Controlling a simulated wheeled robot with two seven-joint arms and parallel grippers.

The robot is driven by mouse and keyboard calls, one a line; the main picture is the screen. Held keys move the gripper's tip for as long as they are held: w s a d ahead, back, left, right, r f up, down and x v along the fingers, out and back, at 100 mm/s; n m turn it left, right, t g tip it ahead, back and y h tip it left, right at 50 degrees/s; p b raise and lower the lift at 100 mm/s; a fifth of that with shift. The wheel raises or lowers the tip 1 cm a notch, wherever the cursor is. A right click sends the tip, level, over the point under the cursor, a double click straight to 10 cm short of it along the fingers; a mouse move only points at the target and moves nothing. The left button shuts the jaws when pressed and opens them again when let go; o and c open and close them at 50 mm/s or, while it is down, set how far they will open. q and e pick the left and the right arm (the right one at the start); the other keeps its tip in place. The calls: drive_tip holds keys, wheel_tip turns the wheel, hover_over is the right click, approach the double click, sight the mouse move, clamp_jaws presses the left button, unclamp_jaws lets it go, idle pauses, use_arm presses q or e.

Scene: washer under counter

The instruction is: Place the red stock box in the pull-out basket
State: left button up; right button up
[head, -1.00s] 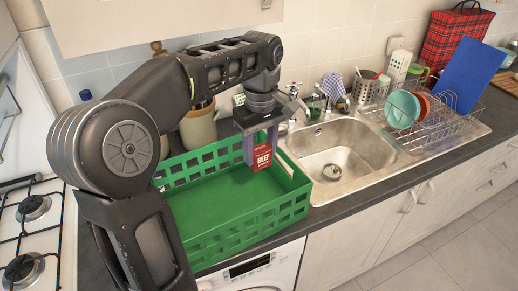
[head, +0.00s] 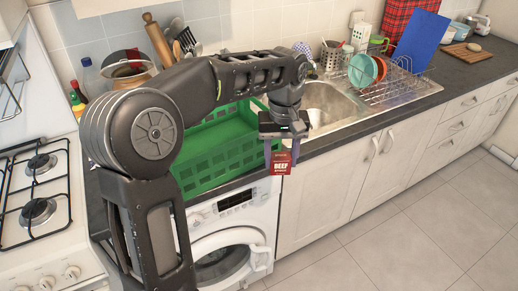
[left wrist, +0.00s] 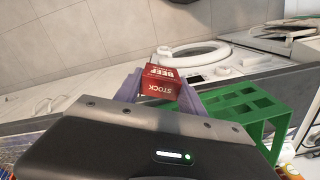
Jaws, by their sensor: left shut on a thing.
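The red stock box (head: 281,163), marked BEEF, is held between the fingers of my left gripper (head: 280,158). In the head view it shows in front of the counter edge, to the right of the green basket (head: 208,165). In the left wrist view the red box (left wrist: 160,82) sits between the two purple fingers of my left gripper (left wrist: 160,92), and the green basket (left wrist: 245,112) lies to the right. The green basket stands on the counter above the washer, and my arm hides part of it. My right gripper is not in view.
The washing machine (head: 230,230) is under the counter with its round door ajar. The sink (head: 325,105) and dish rack (head: 385,85) are to the right. The hob (head: 35,190) is at the left. The floor (head: 400,245) in front is clear.

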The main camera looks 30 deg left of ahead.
use_arm(q)
drive_tip(key=w+d+f+m+b, duration=0.1)
drive_tip(key=w+d+f+m, duration=0.2)
drive_tip(key=d+f+m, duration=0.3)
drive_tip(key=d+m, duration=0.1)
drive_tip(key=d, duration=0.2)
drive_tip(key=shift+w+d+f, duration=0.2)
drive_tip(key=shift+d, duration=0.1)
